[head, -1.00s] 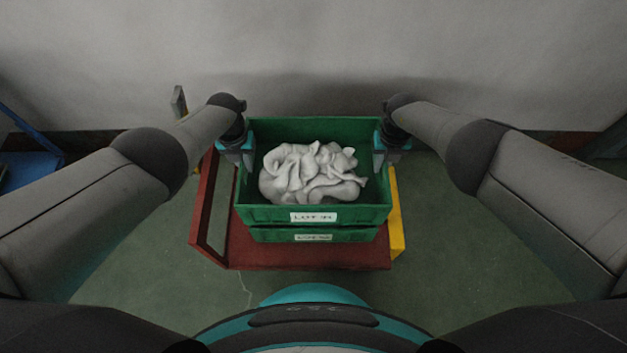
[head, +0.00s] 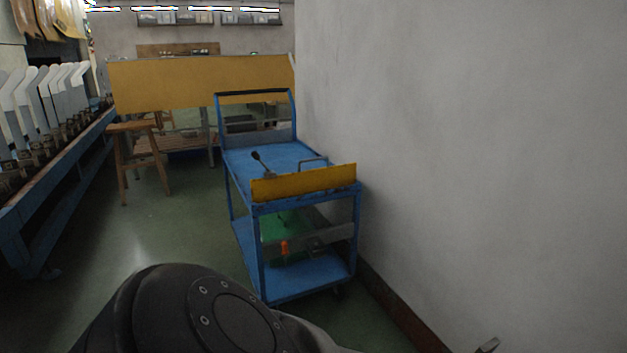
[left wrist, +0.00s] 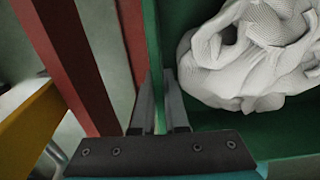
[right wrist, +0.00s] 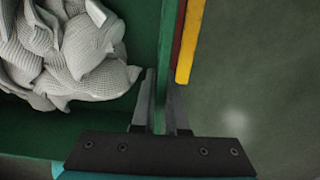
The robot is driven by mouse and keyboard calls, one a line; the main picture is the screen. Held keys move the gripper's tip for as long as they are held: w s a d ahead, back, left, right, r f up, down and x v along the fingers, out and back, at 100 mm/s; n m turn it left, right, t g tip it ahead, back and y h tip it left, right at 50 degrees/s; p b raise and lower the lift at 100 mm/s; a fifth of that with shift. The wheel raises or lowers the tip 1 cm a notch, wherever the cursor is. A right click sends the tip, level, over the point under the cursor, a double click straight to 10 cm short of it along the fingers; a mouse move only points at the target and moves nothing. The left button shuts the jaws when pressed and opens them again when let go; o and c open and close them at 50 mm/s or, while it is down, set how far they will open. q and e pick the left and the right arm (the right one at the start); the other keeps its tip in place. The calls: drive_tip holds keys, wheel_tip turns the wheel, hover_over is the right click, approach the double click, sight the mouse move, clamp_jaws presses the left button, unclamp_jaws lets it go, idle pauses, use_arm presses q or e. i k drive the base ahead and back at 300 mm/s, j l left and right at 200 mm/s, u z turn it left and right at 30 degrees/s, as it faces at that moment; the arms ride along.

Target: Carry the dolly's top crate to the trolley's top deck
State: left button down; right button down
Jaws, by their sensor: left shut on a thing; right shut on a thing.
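The green top crate, full of crumpled whitish ribbed socks (left wrist: 255,55), shows in both wrist views. My left gripper (left wrist: 159,100) is shut on one side wall of the crate (left wrist: 151,45). My right gripper (right wrist: 161,100) is shut on the opposite wall (right wrist: 167,45). Red dolly bars (left wrist: 78,65) show beside and below the crate in the left wrist view. The blue trolley (head: 262,255) stands by the wall in the head view. The crate and both grippers are outside the head view.
A yellow panel (head: 305,183) edges the trolley's near end. A green crate (head: 285,232) sits on its lower deck. The grey wall (head: 450,150) runs along the right. A wooden stool (head: 140,160) and a blue bench (head: 60,170) stand left. Open floor (head: 190,230) lies between.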

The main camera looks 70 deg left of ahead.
sight(277, 163)
drive_tip(key=j+z, duration=0.1)
drive_tip(key=z, duration=1.35)
drive_tip(key=k+z, duration=0.3)
drive_tip(key=k+l+z, duration=0.15)
drive_tip(key=k+z, duration=0.2)
drive_tip(key=k, duration=0.15)
drive_tip(key=k+z, duration=0.55)
drive_tip(key=k, duration=0.2)
drive_tip(key=k+z, duration=0.2)
drive_tip(key=k, duration=1.15)
drive_tip(key=k+u, duration=0.15)
drive_tip(key=k, duration=0.55)
drive_tip(key=k+u, duration=0.5)
drive_tip(key=k, duration=0.2)
